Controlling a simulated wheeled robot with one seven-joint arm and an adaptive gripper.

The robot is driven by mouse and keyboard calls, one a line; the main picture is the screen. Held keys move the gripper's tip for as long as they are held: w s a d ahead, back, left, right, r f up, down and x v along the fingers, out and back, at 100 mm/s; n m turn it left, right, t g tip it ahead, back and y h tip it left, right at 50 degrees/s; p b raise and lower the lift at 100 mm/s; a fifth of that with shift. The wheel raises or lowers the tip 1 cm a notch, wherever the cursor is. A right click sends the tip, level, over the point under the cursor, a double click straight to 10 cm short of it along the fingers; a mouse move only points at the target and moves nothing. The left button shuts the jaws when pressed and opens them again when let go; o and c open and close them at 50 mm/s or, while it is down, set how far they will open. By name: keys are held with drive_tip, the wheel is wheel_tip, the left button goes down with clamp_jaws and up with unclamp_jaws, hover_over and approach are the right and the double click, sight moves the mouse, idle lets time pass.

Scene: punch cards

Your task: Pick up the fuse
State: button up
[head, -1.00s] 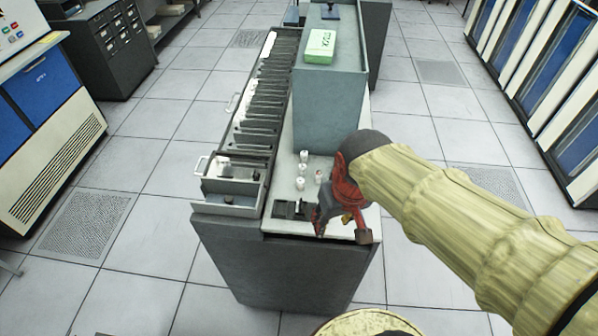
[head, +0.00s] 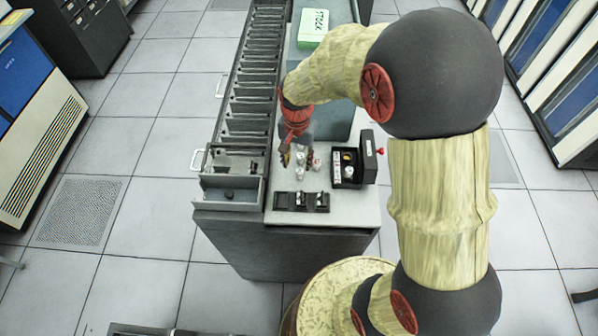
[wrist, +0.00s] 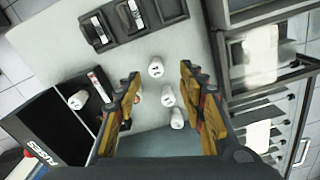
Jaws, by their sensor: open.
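Several small white cylindrical fuses stand loose on the pale counter. In the wrist view, one fuse (wrist: 156,66) shows between the fingertips. A second (wrist: 167,95) and a third (wrist: 177,118) are closer to my palm, and another is partly hidden behind the left finger. In the head view, a fuse (head: 299,173) shows just in front of my gripper (head: 297,160). My gripper, also in the wrist view (wrist: 159,76), is open and empty, pointing down over the group. Its exact height above the fuses is hard to tell.
An open black fuse box (head: 347,181) with a white fuse inside stands to the right. A black holder (head: 301,201) lies at the counter's front. A slotted card tray (head: 250,90) runs along the left. A blue-grey cabinet (head: 335,118) rises behind.

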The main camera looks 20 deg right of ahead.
sight(299, 171)
drive_tip(key=shift+w+f, duration=0.1)
drive_tip(key=shift+f, duration=0.6)
drive_tip(key=shift+s+d+f, duration=0.1)
drive_tip(key=shift+d+f, duration=0.05)
drive_tip(key=shift+f, duration=1.25)
drive_tip(key=shift+s+d+f, duration=0.1)
drive_tip(key=shift+f, duration=1.3)
drive_tip(key=shift+c, duration=0.5)
clamp_jaws()
